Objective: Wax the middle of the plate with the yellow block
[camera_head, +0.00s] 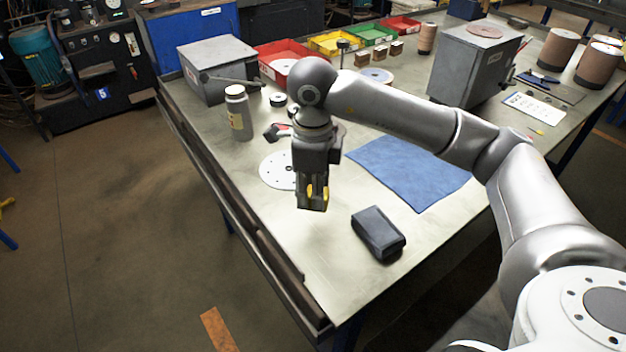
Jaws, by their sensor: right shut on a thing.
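My right gripper (316,200) points down above the steel table top (330,255), near its left front part. It is shut, and small yellow patches of the yellow block (325,192) show at its fingers; the rest of the block is hidden. A pale round disc with small holes (272,172) lies flat just left of and behind the gripper, which partly covers it. I cannot tell from this view whether the block touches anything below. My left gripper is not in view.
A dark block (378,232) lies right of the gripper, near the front. A blue cloth (410,170) is spread behind it. A grey bottle (238,112) stands at the left edge. Metal boxes (215,65) and coloured bins (335,42) stand at the back. The front corner is clear.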

